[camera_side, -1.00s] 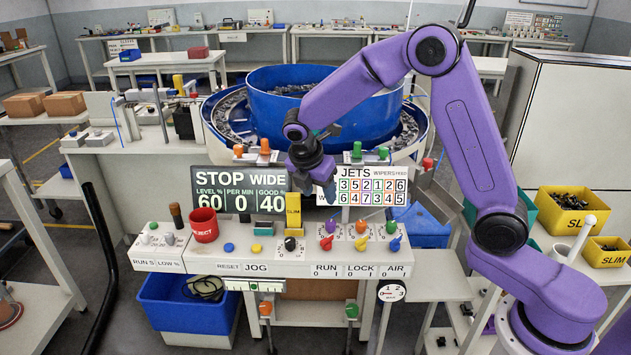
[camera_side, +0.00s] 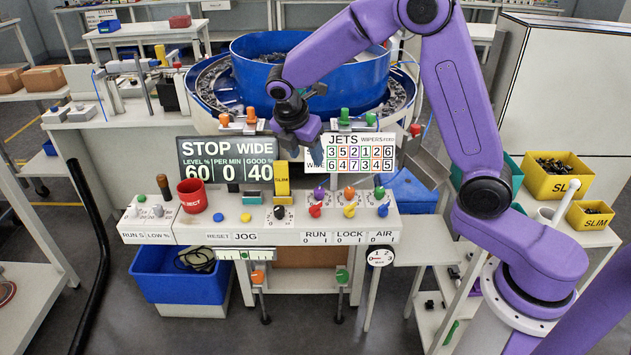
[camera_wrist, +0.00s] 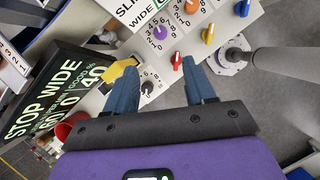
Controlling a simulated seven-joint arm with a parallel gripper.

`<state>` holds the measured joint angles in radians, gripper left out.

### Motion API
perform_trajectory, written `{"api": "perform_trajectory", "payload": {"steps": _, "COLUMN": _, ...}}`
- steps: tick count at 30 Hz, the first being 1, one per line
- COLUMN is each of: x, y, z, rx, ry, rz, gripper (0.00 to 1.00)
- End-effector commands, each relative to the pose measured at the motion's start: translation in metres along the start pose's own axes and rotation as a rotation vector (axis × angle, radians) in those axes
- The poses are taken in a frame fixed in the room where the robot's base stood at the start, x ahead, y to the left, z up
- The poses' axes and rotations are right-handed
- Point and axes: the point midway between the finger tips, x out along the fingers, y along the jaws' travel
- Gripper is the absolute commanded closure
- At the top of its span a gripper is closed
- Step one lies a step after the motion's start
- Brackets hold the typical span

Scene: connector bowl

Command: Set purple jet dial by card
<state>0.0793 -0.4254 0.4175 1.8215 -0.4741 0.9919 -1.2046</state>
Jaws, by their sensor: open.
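The purple jet dial (camera_side: 319,194) sits on the white control panel, left of an orange dial (camera_side: 349,193) and a green dial (camera_side: 379,193). It also shows in the wrist view (camera_wrist: 160,33), beyond my fingertips, with numbers around it. The JETS card (camera_side: 359,153) stands behind the panel with two rows of coloured, boxed digits. My gripper (camera_side: 314,152) hangs above the back of the panel, left of the card and partly over its edge. In the wrist view its two blue fingers (camera_wrist: 162,80) are apart with nothing between them.
Red, yellow and blue levers (camera_side: 349,210) stand in front of the dials. A yellow SLIM tag (camera_side: 282,178) stands upright by a black dial (camera_side: 280,212). The STOP WIDE display (camera_side: 228,163) and red REJECT cup (camera_side: 192,196) are to the left. The blue bowl (camera_side: 310,80) is behind.

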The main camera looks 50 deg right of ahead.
Motion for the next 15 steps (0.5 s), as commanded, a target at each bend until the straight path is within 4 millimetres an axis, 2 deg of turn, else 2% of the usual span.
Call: {"api": "perform_trajectory", "payload": {"steps": 15, "x": 0.095, "y": -0.002, "z": 0.000, "rx": 0.000, "ry": 0.000, "rz": -0.006, "gripper": 0.46}}
